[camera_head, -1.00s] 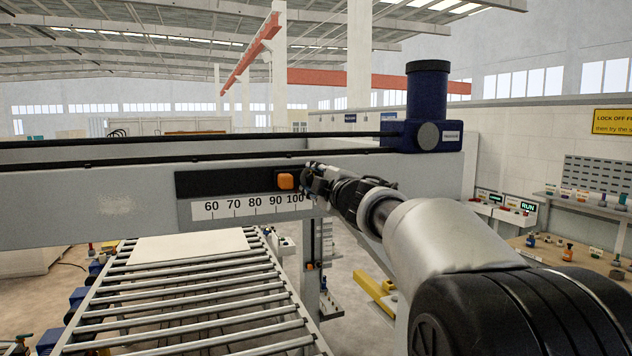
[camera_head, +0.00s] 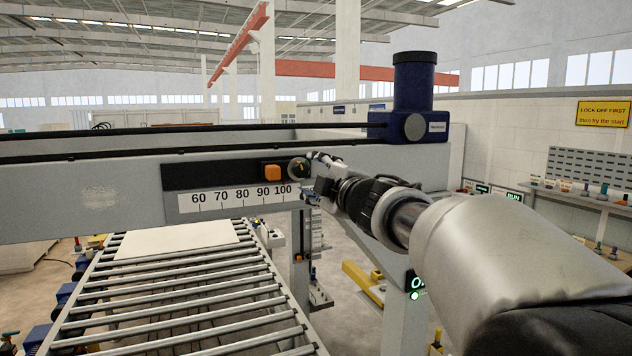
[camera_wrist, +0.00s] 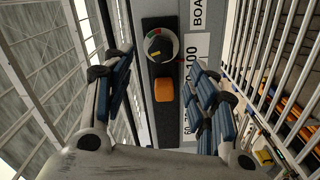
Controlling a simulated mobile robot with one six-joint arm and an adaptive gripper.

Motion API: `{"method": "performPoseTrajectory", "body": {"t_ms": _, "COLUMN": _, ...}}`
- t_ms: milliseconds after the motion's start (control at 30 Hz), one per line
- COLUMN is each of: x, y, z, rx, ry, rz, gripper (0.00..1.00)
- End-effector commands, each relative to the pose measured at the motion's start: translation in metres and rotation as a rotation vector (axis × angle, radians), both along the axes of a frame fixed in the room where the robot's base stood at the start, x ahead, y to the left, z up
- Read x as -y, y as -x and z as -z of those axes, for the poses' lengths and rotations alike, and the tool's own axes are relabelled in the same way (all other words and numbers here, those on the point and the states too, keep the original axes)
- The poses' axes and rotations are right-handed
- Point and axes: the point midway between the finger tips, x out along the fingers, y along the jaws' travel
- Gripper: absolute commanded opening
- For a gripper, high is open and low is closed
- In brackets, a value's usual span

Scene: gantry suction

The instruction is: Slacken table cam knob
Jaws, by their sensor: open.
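A round black knob (camera_head: 299,168) with a pale yellow pointer sits at the right end of the dark strip on the grey beam. In the wrist view the knob (camera_wrist: 158,45) lies on a pale dial with red and green arcs, its pointer toward the lower left. My gripper (camera_head: 318,178) is just right of the knob in the head view, empty. In the wrist view my open gripper (camera_wrist: 161,62) has its blue-padded fingers spread wide on either side of the strip. The knob lies between them in the picture; no contact shows.
An orange block (camera_head: 272,173) sits on the strip just left of the knob, also between my fingers in the wrist view (camera_wrist: 163,90). A number scale (camera_head: 240,197) runs below. A roller conveyor (camera_head: 185,297) with a pale board (camera_head: 180,238) lies under the beam.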

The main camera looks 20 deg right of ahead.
Motion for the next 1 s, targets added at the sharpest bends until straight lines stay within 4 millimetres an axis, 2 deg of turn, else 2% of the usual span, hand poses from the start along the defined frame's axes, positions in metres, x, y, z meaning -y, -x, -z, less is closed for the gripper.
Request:
{"method": "performPoseTrajectory", "body": {"t_ms": 100, "x": 0.000, "y": 0.023, "z": -0.001, "rx": 0.001, "ry": 0.002, "rz": 0.001, "gripper": 0.53}}
{"method": "performPoseTrajectory", "body": {"t_ms": 300, "x": 0.000, "y": 0.042, "z": 0.000, "rx": 0.000, "ry": 0.000, "rz": 0.001, "gripper": 0.53}}
{"method": "performPoseTrajectory", "body": {"t_ms": 667, "x": 0.000, "y": 0.044, "z": 0.001, "rx": -0.001, "ry": -0.001, "rz": 0.001, "gripper": 0.53}}
{"method": "performPoseTrajectory", "body": {"t_ms": 733, "x": 0.000, "y": 0.046, "z": 0.006, "rx": -0.003, "ry": -0.013, "rz": 0.012, "gripper": 0.53}}
{"method": "performPoseTrajectory", "body": {"t_ms": 867, "x": 0.000, "y": 0.060, "z": 0.037, "rx": -0.021, "ry": -0.100, "rz": 0.084, "gripper": 0.53}}
{"method": "performPoseTrajectory", "body": {"t_ms": 967, "x": 0.000, "y": 0.083, "z": 0.085, "rx": -0.062, "ry": -0.233, "rz": 0.185, "gripper": 0.53}}
{"method": "performPoseTrajectory", "body": {"t_ms": 1000, "x": 0.000, "y": 0.095, "z": 0.109, "rx": -0.087, "ry": -0.295, "rz": 0.229, "gripper": 0.53}}
